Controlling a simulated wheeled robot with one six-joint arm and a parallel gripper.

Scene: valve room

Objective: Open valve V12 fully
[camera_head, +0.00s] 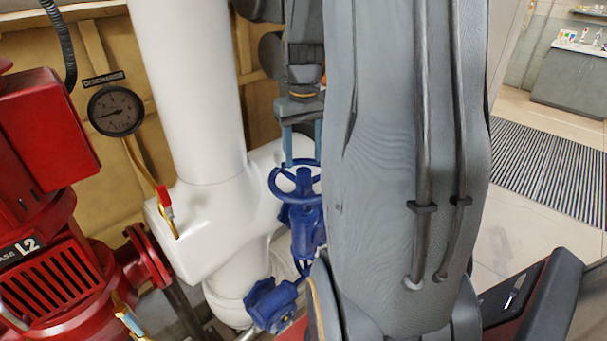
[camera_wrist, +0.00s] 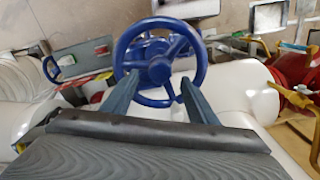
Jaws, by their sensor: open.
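A blue valve (camera_head: 306,228) with a blue handwheel (camera_head: 304,180) stands by the white pipework in the middle of the head view. No V12 label is readable. In the wrist view the handwheel (camera_wrist: 159,70) is at the upper middle, its rim, spokes and hub clear. My gripper (camera_head: 302,162) points down at the handwheel from above. In the wrist view my gripper (camera_wrist: 160,82) is open, with its two fingers apart on either side of the hub and their tips at the wheel. Whether they touch the rim or spokes I cannot tell. Nothing is held.
A second blue fitting (camera_head: 271,304) sits lower down. White pipes (camera_head: 190,90) stand behind. A red pump (camera_head: 50,270) and a pressure gauge (camera_head: 115,111) are at left. My arm hides much of the centre right. Open floor with a striped mat (camera_head: 550,165) lies at right.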

